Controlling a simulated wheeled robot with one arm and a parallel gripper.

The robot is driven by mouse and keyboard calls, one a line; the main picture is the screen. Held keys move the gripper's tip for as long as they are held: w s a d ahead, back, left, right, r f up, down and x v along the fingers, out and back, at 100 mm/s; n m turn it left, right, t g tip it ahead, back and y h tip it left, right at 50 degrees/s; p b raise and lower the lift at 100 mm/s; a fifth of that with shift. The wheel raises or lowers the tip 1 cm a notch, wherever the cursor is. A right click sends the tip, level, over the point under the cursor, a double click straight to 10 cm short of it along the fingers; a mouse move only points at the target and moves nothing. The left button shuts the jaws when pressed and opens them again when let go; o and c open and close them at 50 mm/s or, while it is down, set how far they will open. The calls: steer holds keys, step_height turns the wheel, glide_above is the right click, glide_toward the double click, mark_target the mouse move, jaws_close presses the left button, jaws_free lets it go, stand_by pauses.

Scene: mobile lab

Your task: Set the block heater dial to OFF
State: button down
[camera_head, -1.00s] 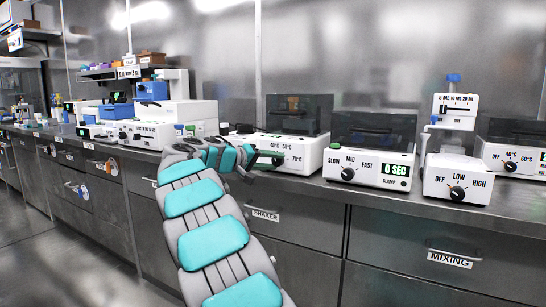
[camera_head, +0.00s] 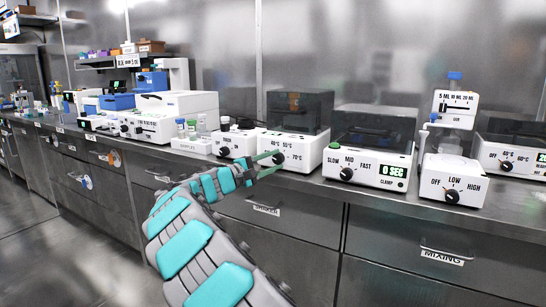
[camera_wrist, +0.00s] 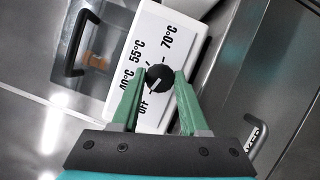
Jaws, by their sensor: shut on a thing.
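The block heater (camera_head: 300,148) is a white box with a dark see-through lid and a front panel marked 40, 55 and 70 °C. Its panel (camera_wrist: 180,38) fills the middle of the wrist view, where OFF also shows. The round black dial (camera_wrist: 158,78) sits between my green fingertips. Its pale mark slants to the lower left, roughly toward OFF; its exact setting is hard to tell. My gripper (camera_wrist: 160,82) is shut on the dial, one finger on each side. In the head view my gripper (camera_head: 270,162) reaches the heater's front from the left.
A shaker (camera_head: 366,150) reading 0 SEC stands right of the heater, and a stirrer (camera_head: 452,178) with an OFF-LOW-HIGH dial further right. A small white device (camera_head: 234,142) stands close on the left. Steel drawers (camera_head: 300,230) lie below the counter.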

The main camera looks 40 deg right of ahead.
steer(key=shift+n+h+p, duration=0.4)
steer(key=shift+n, duration=0.7)
steer(key=shift+f, duration=0.1)
steer(key=shift+c, duration=2.1)
jaws_free()
steer(key=a+f+b, duration=0.1)
steer(key=a, duration=0.6)
steer(key=shift+a+f, duration=0.15)
steer(key=shift+a, duration=0.25)
steer(key=shift+s, duration=0.15)
